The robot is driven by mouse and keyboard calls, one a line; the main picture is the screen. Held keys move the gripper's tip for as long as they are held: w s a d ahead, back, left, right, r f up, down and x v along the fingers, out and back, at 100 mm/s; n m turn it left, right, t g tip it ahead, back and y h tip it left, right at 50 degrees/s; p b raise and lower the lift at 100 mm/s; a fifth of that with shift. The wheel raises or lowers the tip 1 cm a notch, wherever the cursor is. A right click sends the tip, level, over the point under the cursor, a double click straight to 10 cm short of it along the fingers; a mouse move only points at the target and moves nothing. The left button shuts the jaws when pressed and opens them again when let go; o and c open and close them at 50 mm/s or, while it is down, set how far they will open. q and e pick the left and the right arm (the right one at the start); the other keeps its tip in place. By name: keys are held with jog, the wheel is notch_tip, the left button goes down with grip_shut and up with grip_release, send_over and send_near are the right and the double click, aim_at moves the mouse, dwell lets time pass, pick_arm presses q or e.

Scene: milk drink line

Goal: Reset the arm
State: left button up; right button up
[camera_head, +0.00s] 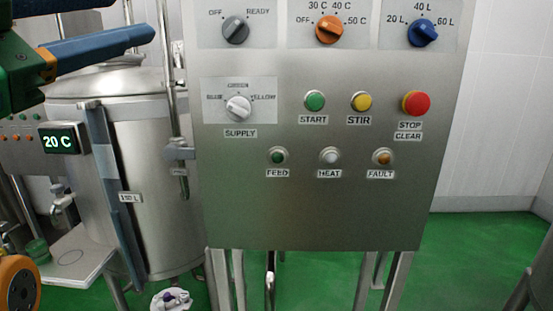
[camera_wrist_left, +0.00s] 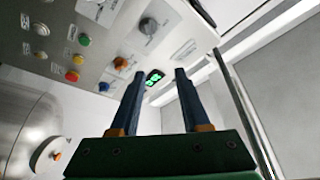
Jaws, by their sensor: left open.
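My left gripper (camera_head: 128,20) is at the upper left of the head view, in front of the steel tank and left of the control panel (camera_head: 310,215). Its two blue fingers are apart, with nothing between them. In the left wrist view the open fingers (camera_wrist_left: 159,74) point up toward the panel, which looks tilted there. A green-lit display (camera_wrist_left: 154,77) shows between and behind them. The fingers appear clear of the grey OFF/READY knob (camera_head: 235,30). My right gripper is not in view.
The panel also has an orange knob (camera_head: 329,30), blue knob (camera_head: 422,33), white supply knob (camera_head: 238,108) and red stop button (camera_head: 416,103). A steel tank (camera_head: 160,180) stands left, near a "20 C" display (camera_head: 59,141). Green floor (camera_head: 480,260) is open at right.

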pick_arm(q)
jog(key=w+f+n+g+y, duration=0.1)
jog(key=w+f+n+g, duration=0.1)
jog(key=w+f, duration=0.65)
jog(key=w+f+n+g+y, duration=0.2)
jog(key=w+f, duration=0.1)
jog(key=f, duration=1)
notch_tip(320, 180, down, 24)
jog(key=s+r+n+g+y, duration=0.1)
jog(key=s+n+g, duration=0.15)
jog(key=g, duration=0.25)
jog(key=s+a+f+n+g+y, duration=0.2)
jog(key=s+f+n+g, duration=0.45)
jog(key=s+f, duration=1.55)
notch_tip(320, 180, down, 15)
jog(key=s+m+g, duration=0.2)
jog(key=s+a+f+g, duration=0.1)
jog(key=s+a+f, duration=0.1)
jog(key=s+f, duration=0.8)
jog(key=shift+s+a+f, duration=0.15)
jog(key=shift+s+f, duration=0.25)
jog(key=shift+s, duration=0.8)
